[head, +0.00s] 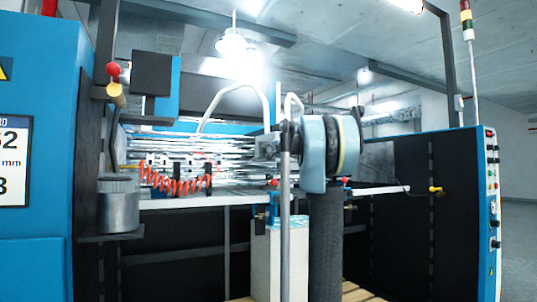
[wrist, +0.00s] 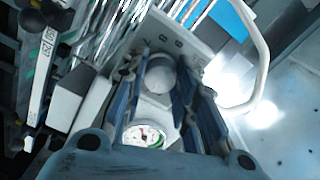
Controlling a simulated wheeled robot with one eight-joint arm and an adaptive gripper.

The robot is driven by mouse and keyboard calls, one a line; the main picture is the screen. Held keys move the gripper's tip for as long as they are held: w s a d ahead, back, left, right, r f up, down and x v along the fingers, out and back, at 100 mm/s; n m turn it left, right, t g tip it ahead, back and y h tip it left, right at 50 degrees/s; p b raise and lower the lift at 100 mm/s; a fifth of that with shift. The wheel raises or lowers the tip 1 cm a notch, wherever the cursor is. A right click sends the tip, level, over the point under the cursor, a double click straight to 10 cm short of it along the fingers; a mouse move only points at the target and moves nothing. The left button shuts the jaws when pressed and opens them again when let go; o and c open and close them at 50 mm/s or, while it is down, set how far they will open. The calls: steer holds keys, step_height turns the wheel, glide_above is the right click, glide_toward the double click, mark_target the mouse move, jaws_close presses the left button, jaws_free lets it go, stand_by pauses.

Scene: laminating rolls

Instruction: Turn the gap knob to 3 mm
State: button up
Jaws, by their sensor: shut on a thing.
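In the wrist view a round grey knob (wrist: 160,76) sits between the two dark fingers of my gripper (wrist: 161,70). The fingers are closed on its sides. Just nearer than the knob is a round dial (wrist: 144,135) with a white face, a red needle and a green band. Its numbers are too small to read, and a finger and the gripper body cover part of its rim. In the head view my arm stands right of centre, and I cannot make out the fingers or the knob there.
A curved white tube (wrist: 262,50) arches close to the right of my gripper. In the head view a red coiled hose (head: 180,186) and a grey pot (head: 118,205) are at the left. A blue control panel (head: 490,215) stands at the right, near a yellow handle (head: 435,189).

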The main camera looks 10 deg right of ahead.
steer(key=shift+f+n, duration=0.1)
steer(key=shift+n, duration=0.6)
steer(key=shift+d, duration=0.1)
steer(key=o, duration=1.1)
steer(key=shift+w, duration=0.1)
steer(key=v, duration=1.2)
